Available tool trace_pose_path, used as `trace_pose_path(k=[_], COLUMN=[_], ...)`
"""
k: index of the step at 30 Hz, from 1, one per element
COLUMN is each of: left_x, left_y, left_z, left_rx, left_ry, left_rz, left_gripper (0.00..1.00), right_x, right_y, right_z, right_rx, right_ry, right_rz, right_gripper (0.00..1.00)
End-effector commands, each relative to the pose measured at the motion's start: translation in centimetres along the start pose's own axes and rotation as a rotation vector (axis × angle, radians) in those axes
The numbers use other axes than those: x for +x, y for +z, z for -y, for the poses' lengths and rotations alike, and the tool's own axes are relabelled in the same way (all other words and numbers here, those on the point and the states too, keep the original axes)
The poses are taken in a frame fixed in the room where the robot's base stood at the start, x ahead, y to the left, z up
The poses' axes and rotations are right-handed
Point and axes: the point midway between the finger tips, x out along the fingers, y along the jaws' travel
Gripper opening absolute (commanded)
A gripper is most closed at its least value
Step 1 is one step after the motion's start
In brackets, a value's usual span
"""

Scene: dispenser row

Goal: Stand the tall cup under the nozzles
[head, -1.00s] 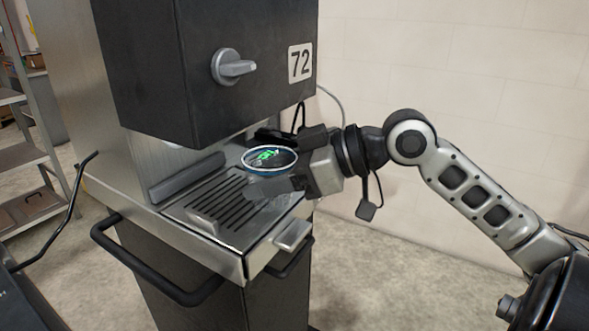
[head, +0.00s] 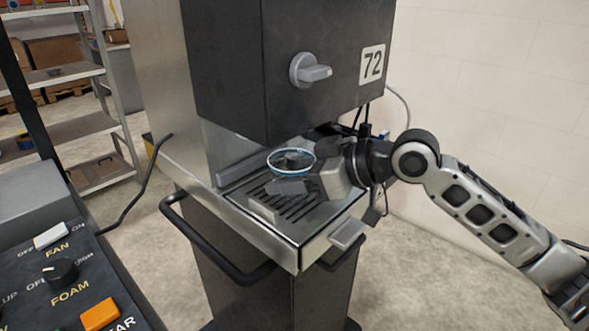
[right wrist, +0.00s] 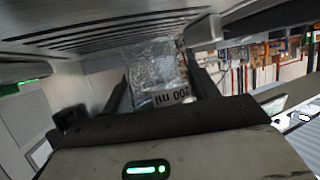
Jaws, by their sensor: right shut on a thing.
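A clear cup with a blue rim (head: 291,161) is over the slotted drip tray (head: 316,235) of the machine, below its dark box (head: 270,65). It looks upright. My right gripper (head: 298,178) is shut on it from the right. In the right wrist view the cup (right wrist: 150,66) is between the two dark fingers, and its label reads "200 ml" upside down. I cannot tell whether its base touches the tray. The nozzles are hidden under the box. My left gripper is not in view.
The box carries a grey knob (head: 310,70) and the number 72. A black handle bar (head: 220,265) juts from the front. A control panel (head: 70,280) with FAN and FOAM switches is at the lower left. Shelves (head: 75,100) stand behind at left.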

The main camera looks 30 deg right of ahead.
Motion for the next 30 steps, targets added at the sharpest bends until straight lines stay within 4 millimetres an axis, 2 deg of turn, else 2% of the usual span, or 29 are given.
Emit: trace_pose_path(k=[28, 29, 30], left_x=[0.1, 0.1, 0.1], left_y=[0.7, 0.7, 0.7], left_z=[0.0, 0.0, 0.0], left_rx=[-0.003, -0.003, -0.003], left_ry=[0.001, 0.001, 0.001], left_rz=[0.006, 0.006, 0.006], left_gripper=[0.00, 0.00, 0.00], right_x=[0.4, 0.4, 0.4], right_y=[1.1, 1.0, 1.0], right_z=[0.0, 0.0, 0.0], right_rx=[0.001, 0.000, 0.000], right_ry=[0.000, 0.000, 0.000], right_rz=[0.001, 0.000, 0.000], right_gripper=[0.38, 0.65, 0.76])
